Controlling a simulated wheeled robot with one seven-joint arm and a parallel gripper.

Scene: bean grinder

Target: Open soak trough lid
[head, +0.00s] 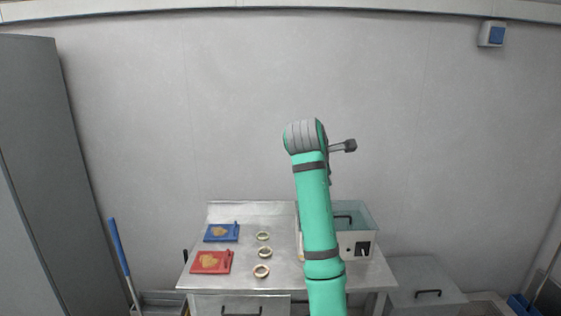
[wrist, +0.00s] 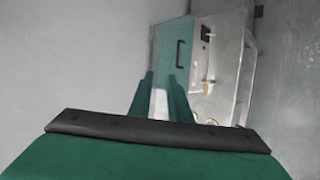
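The soak trough (head: 350,245) appears to be the pale box with a dark control panel at the right of the metal table, partly hidden by my arm. Its teal, see-through lid (head: 360,213) lies on top and looks shut. The lid's dark handle (head: 344,217) shows just right of my arm. In the wrist view the lid (wrist: 169,70) and handle (wrist: 180,52) lie beyond my fingertips, with the trough (wrist: 195,70) beside them. My gripper (wrist: 161,80) is open and empty, apart from the handle.
A blue tray (head: 222,233) and a red tray (head: 211,263) stand on the table's left, with several rings (head: 264,253) beside them. A grey lidded bin (head: 424,282) stands right of the table. A tall cabinet (head: 35,130) is at left.

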